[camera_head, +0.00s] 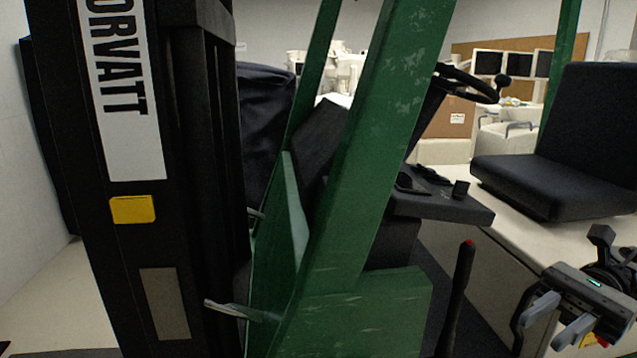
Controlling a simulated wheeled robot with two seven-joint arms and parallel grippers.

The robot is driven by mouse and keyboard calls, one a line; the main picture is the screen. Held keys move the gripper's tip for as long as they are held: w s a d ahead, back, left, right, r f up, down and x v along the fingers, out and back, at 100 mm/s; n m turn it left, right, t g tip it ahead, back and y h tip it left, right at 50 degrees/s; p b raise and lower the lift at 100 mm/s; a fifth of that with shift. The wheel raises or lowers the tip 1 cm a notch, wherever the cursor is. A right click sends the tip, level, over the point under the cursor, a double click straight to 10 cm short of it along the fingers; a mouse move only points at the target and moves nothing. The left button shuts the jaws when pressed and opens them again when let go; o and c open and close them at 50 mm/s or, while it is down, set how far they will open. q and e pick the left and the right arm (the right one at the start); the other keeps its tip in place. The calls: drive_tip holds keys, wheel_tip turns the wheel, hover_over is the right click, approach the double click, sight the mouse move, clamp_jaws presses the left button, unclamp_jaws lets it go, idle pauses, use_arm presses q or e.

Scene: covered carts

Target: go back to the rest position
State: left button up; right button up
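My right gripper (556,322) is at the lower right, in front of the pale deck of the vehicle. Its two grey-padded fingers stand apart with a gap between them, and I see nothing held there. My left gripper does not show. No object of the task stands out in this view.
A vehicle fills the view close by: a black mast (196,180) with a label, a slanted green post (385,130), a black seat (585,140), a steering wheel (470,83) and a red-tipped lever (460,290). Monitors (488,62) stand behind. Floor (60,300) shows at left.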

drive_tip(key=s+f, duration=0.2)
drive_tip(key=s, duration=0.4)
drive_tip(key=w+r+m+t+y, duration=0.4)
drive_tip(key=w+r+m+t, duration=0.1)
drive_tip(key=w+m+t, duration=0.65)
drive_tip(key=w+d+r+m+t+h, duration=0.2)
drive_tip(key=w+d+m+t+h, duration=0.6)
drive_tip(key=m+t, duration=0.65)
drive_tip(key=w+d+f+m+g+h, duration=0.2)
drive_tip(key=d+f+m+h, duration=0.2)
drive_tip(key=d+m+h, duration=0.7)
drive_tip(key=w+d+f+m+g+h, duration=0.25)
drive_tip(key=d+f+m+h, duration=0.35)
drive_tip(key=m, duration=0.9)
drive_tip(key=s+a+f+g+y, duration=0.15)
drive_tip(key=s+a+f, duration=0.25)
drive_tip(key=a+f, duration=0.5)
drive_tip(key=s+a+f+g+y, duration=0.15)
drive_tip(key=s+a+f, duration=0.25)
drive_tip(key=a+f, duration=0.6)
drive_tip(key=s+a+f+m+g+y, duration=0.1)
drive_tip(key=s+a+f, duration=0.3)
drive_tip(key=s+a, duration=0.5)
drive_tip(key=s+a+f+m+g+y, duration=0.1)
drive_tip(key=s+a+f+m+y, duration=0.1)
drive_tip(key=s+a, duration=0.8)
drive_tip(key=a+f+y, duration=0.1)
drive_tip(key=a+f, duration=0.1)
drive_tip(key=a, duration=0.1)
drive_tip(key=shift+f+m+y, duration=0.3)
